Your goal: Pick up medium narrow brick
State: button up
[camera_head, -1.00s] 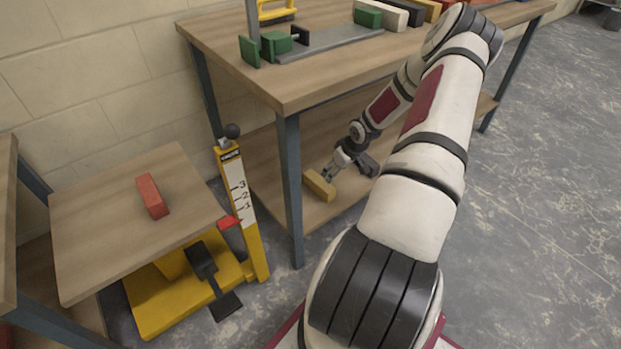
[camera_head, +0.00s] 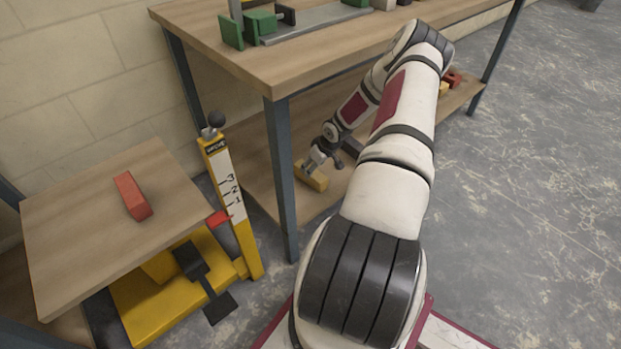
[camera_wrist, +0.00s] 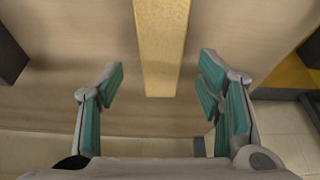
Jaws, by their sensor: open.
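A long yellow brick (camera_head: 312,179) lies on the lower shelf of the workbench. It also shows in the wrist view (camera_wrist: 160,45), running from the top edge down to between the fingertips. My gripper (camera_head: 318,158) is just over the brick in the head view. In the wrist view my gripper (camera_wrist: 160,76) is open, with a teal-padded finger on each side of the brick and a clear gap to both. Neither pad visibly touches it. A red brick (camera_head: 133,196) lies on the wooden top of the yellow lift at the left. The brick sizes are hard to compare.
The workbench top (camera_head: 265,70) overhangs the shelf, and a dark bench leg (camera_head: 282,180) stands left of my gripper. The yellow lift post (camera_head: 232,205) is further left. More bricks (camera_head: 450,82) sit at the shelf's far right end. Open floor lies to the right.

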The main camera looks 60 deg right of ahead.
jog(key=b+x, duration=0.3)
jog(key=x, duration=0.2)
jog(key=shift+s+f, duration=0.1)
jog(key=shift+f, duration=0.05)
grip_shut()
